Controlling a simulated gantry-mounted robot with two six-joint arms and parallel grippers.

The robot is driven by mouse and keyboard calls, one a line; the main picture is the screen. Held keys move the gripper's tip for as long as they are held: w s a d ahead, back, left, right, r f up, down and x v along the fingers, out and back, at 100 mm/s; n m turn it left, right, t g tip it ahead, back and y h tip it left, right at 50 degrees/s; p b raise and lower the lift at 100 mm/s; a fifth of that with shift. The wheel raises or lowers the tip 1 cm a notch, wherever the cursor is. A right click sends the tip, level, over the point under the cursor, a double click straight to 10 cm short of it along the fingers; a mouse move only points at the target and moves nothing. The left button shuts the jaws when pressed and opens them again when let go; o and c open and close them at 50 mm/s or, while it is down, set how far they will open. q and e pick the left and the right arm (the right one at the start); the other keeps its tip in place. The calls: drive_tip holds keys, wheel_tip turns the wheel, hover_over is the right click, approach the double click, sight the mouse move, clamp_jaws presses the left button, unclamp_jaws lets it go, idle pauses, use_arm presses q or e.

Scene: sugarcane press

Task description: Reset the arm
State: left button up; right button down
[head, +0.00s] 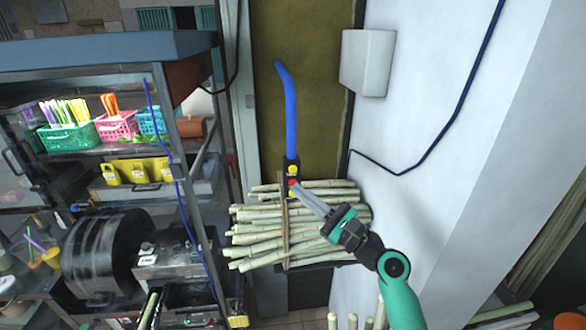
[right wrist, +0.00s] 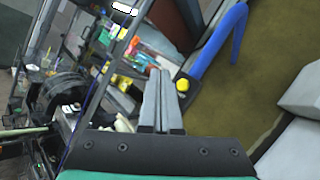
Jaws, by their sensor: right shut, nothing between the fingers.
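My right arm comes in from the lower right of the head view. Its gripper (head: 297,187) is shut, with its fingers pointing up and left in front of the sugarcane stack. In the right wrist view the two grey fingers (right wrist: 161,85) lie together with nothing between them. My left gripper is not in either view.
Sugarcane stalks (head: 265,240) lie stacked behind the right gripper. A blue pipe (head: 290,110) rises beside its fingertips. A press machine (head: 170,258) and shelves with baskets (head: 68,136) stand at left. A white wall (head: 430,130) is close on the right.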

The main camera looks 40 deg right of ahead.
idle(0.6)
drive_tip(key=a+r+n+y+p, duration=0.1)
drive_tip(key=a+r+n+y, duration=0.5)
drive_tip(key=a+r, duration=0.65)
drive_tip(key=s+a+r+n+y, duration=0.2)
drive_tip(key=s+a+r+n, duration=0.5)
drive_tip(key=a+r+n, duration=0.3)
drive_tip(key=s+d+r+n+t+h, duration=0.5)
drive_tip(key=s+r+n+t+h, duration=0.1)
drive_tip(key=n, duration=0.7)
drive_tip(key=s+r+h+p, duration=0.1)
drive_tip(key=s+h, duration=0.1)
drive_tip(key=h, duration=0.1)
drive_tip(key=shift+s+n, duration=0.3)
drive_tip(key=shift+s, duration=0.1)
